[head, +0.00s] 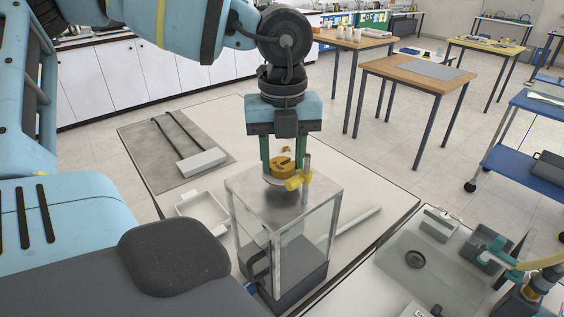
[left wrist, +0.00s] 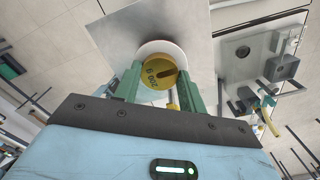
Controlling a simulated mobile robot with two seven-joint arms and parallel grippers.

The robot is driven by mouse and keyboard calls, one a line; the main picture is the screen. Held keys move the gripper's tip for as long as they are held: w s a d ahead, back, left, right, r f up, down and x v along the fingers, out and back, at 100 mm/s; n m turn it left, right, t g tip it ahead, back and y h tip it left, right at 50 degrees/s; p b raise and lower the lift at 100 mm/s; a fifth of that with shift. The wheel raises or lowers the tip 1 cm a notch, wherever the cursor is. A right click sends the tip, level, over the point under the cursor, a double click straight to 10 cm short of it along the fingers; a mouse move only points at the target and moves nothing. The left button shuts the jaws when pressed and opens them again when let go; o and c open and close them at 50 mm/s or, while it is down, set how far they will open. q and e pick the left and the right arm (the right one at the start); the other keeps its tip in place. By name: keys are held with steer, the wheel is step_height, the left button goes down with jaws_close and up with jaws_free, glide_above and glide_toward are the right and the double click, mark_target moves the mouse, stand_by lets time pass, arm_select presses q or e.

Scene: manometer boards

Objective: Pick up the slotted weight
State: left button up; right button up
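The slotted weight (head: 283,168) is a small brass disc with a dark slot, at the top of a clear box-shaped stand in the head view. In the left wrist view the weight (left wrist: 160,73) shows its face, with "200 g" stamped on it. My left gripper (head: 284,166) points down with one green finger on each side of the weight. The fingers (left wrist: 160,84) meet its edges with no gap that I can see, so it looks shut on the weight. A pale round pan (left wrist: 160,48) lies under the weight. My right gripper is in neither view.
A yellow valve (head: 297,180) on a short post stands close to the right finger. A sink-like basin (head: 412,258) with fittings is at the lower right.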

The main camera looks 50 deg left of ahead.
arm_select(q)
steer(key=c, duration=0.3)
steer(key=shift+c, duration=0.2)
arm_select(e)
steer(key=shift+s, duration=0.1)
arm_select(q)
steer(key=shift+r, duration=0.55)
step_height(320, 180, up, 3)
steer(key=shift+w+f+b, duration=0.1)
steer(key=shift+f+b, duration=0.1)
steer(key=shift+b, duration=0.2)
steer(key=s+a, duration=0.3)
steer(key=s, duration=0.4)
steer(key=s+a+r+p, duration=0.1)
steer(key=s+a, duration=0.3)
steer(key=s, duration=0.3)
steer(key=shift+s+r, duration=0.15)
steer(key=shift+s, duration=0.15)
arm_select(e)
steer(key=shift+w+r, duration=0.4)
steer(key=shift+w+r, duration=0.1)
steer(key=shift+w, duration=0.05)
